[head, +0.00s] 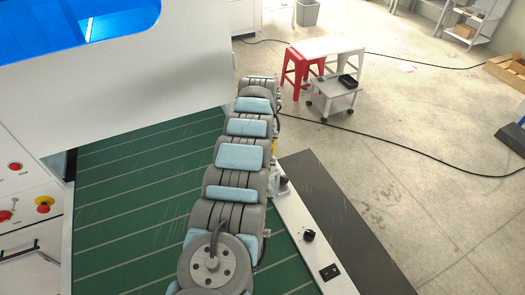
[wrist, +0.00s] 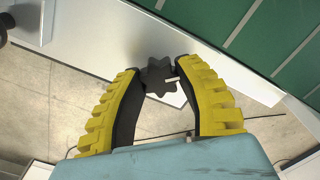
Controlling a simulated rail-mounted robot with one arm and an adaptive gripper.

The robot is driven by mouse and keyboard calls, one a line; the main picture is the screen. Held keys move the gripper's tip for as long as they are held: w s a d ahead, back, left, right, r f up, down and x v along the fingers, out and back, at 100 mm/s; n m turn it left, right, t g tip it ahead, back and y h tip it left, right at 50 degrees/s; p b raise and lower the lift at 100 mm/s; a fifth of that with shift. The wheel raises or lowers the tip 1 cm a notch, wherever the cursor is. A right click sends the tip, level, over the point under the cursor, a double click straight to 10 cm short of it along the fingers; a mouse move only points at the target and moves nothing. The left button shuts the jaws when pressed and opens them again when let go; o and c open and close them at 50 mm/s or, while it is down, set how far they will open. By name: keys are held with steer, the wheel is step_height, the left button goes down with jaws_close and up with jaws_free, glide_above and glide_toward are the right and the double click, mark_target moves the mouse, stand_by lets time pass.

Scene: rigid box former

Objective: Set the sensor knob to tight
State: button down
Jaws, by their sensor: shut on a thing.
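In the wrist view, a dark star-shaped knob (wrist: 157,74) sits at the pale side rail (wrist: 100,32). A short light mark shows on its lower right. My gripper (wrist: 160,78) has its two yellow-backed black fingers on either side of this knob, tips against it, shut on it. No lettering is readable, so I cannot tell which setting the mark points to. In the head view, my arm hides the gripped knob and nearly all of my gripper; only a bit of yellow shows beside the arm.
A green striped conveyor (head: 130,215) lies left of my arm. On its pale rail are a small black knob (head: 309,235) and a black switch (head: 330,272). A control panel with red buttons (head: 15,166) stands at left. A red stool (head: 298,68) and cart (head: 333,97) stand behind on open floor.

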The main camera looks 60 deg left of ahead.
steer(key=m, duration=0.4)
steer(key=shift+m, duration=2.2)
steer(key=c, duration=0.6)
jaws_free()
steer(key=shift+r, duration=0.1)
step_height(320, 180, up, 12)
steer(key=shift+f, duration=0.1)
steer(key=shift+w, duration=0.1)
